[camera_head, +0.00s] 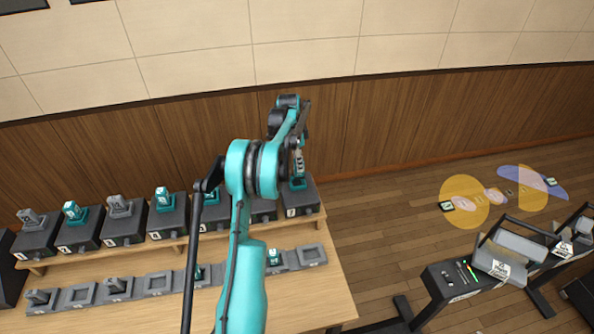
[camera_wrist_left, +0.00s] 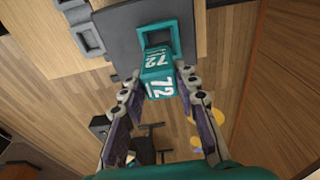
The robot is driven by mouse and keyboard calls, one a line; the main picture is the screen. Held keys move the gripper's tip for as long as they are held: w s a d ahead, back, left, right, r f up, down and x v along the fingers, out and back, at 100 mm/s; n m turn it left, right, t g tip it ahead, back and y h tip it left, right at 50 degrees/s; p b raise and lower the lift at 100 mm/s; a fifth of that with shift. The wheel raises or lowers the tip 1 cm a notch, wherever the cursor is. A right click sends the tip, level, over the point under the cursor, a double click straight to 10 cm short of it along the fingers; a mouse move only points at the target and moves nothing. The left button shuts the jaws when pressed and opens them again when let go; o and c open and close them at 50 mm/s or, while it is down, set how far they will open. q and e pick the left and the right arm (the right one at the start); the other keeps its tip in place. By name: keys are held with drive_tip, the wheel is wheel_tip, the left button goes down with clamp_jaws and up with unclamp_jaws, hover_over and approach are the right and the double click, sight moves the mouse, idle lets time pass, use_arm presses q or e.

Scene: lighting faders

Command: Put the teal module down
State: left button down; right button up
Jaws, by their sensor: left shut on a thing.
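The teal module (camera_wrist_left: 158,84), marked 72 in white, is between the two fingers of my left gripper (camera_wrist_left: 161,76) in the left wrist view. Its far end is at a teal square frame (camera_wrist_left: 173,32) on a dark box (camera_wrist_left: 124,25); I cannot tell whether it is seated or just above. In the head view my left gripper (camera_head: 298,168) points down over the rightmost dark box (camera_head: 302,204) of the back row. A little teal (camera_head: 298,184) shows beneath it, and the fingers hide most of the module. My right gripper is not in view.
Several dark boxes with grey or teal modules line the raised shelf (camera_head: 183,244). A front row of grey holders, some empty, lies on the wooden table (camera_head: 300,291). My left arm covers part of both rows. Black stands (camera_head: 450,284) are on the floor at right.

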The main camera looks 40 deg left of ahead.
use_arm(q)
drive_tip(key=shift+a+f, duration=0.35)
drive_tip(key=shift+f, duration=1.9)
drive_tip(key=shift+f+b, duration=0.2)
drive_tip(key=shift+b, duration=0.2)
drive_tip(key=c, duration=1.1)
unclamp_jaws()
drive_tip(key=shift+c, duration=0.2)
drive_tip(key=shift+r, duration=0.1)
drive_tip(key=shift+r, duration=0.1)
